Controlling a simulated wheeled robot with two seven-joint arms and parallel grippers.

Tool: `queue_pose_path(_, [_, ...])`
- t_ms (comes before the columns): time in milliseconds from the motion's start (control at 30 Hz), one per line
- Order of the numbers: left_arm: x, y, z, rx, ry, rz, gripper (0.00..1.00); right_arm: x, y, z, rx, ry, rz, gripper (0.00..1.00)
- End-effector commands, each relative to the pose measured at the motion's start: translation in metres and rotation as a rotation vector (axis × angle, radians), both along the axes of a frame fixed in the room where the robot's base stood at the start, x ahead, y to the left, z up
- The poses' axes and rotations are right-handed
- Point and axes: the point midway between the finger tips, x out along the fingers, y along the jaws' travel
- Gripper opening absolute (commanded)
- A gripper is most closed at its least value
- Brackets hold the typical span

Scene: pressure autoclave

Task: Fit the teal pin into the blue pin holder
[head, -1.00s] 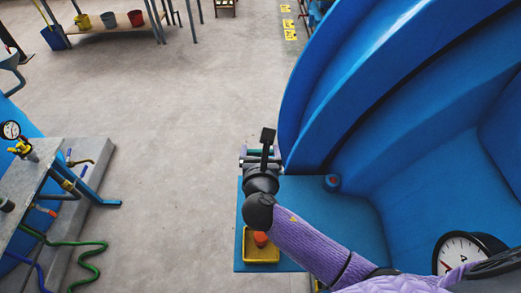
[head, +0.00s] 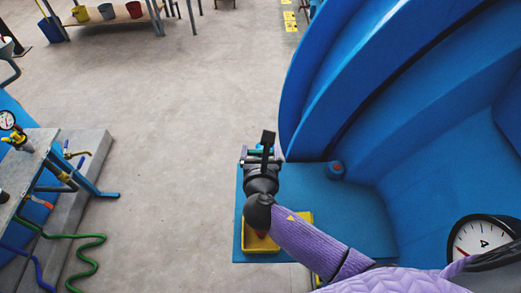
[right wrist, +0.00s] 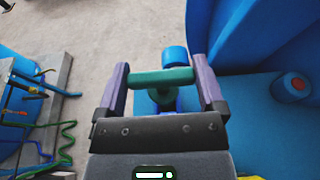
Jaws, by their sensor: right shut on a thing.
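The teal pin (right wrist: 162,77) lies crosswise between the two purple fingers of my right gripper (right wrist: 163,80) in the right wrist view. A darker green part shows below its middle. In the head view, my right gripper (head: 262,152) is over the far left edge of the blue shelf, with a bit of teal showing. A blue cylindrical part (right wrist: 175,57) stands just beyond the pin and may be the pin holder; I cannot tell whether they touch. Blue also shows below the pin. My left gripper is not in view.
The blue shelf (head: 355,215) holds a blue round piece with a red centre (head: 335,169) and a yellow tray (head: 262,245), partly hidden by my right arm. The large blue autoclave body (head: 420,100) and a gauge (head: 482,240) bound the right. Open floor (head: 170,130) lies left.

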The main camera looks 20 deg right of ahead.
Motion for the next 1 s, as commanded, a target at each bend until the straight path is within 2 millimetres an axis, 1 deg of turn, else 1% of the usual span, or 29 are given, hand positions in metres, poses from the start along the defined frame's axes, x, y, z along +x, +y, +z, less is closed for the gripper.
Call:
queue_pose_path(200, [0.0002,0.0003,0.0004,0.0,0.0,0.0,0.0,0.0,0.0001,0.0004,0.0,0.0,0.0,0.23])
queue_pose_path(400, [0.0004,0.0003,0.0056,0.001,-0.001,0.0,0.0,-0.0001,0.0001,0.0015,0.0,0.0,0.0,0.23])
queue_pose_path(800, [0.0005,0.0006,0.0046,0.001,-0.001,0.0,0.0,-0.0002,0.0002,0.0004,0.0,0.0,0.0,0.23])
queue_pose_path(1000, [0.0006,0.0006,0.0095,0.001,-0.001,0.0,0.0,-0.0001,0.0,0.0012,-0.001,0.0,0.0,0.23])
